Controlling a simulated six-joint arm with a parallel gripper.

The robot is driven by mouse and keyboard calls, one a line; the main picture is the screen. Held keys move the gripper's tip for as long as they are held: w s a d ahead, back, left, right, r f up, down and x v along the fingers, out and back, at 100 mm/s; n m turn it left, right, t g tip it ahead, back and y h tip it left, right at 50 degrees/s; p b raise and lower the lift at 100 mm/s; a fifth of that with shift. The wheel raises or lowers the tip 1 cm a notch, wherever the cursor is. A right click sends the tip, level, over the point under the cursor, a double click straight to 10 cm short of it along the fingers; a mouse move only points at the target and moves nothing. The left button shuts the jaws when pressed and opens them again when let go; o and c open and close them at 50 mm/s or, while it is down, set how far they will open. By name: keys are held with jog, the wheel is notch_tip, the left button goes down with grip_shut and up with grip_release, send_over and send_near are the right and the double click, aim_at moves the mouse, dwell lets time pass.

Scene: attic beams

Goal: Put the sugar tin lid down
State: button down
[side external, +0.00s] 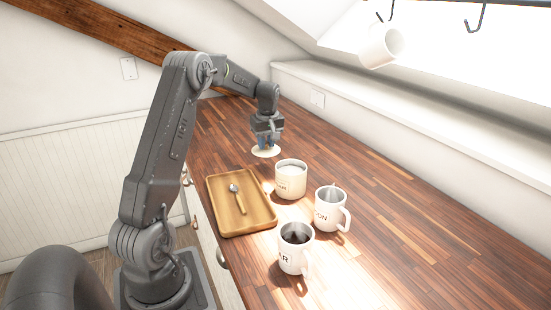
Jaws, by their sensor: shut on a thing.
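My gripper (265,143) is shut on the sugar tin lid (265,152), a pale round disc at the far side of the cups. The lid looks level and close to the wooden counter; I cannot tell whether it touches the counter. The sugar tin (291,181), a cream round container with dark lettering, stands open in front of the lid and a little to its right. White contents show inside the tin.
A wooden tray (213,200) with a spoon (237,197) lies left of the tin. Two lettered mugs (329,212) (294,252) stand nearer the camera. A white mug (381,46) hangs from a hook. The counter (400,215) is clear on the right.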

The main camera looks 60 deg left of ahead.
aim_at(276, 150)
jog(key=w+f, duration=0.1)
jog(key=w+d, duration=0.1)
jog(key=w, duration=0.1)
jog(key=shift+d+f, duration=0.1)
jog(key=shift+f, duration=2.3)
jog(key=shift+f, duration=0.2)
jog(key=c, duration=1)
grip_release()
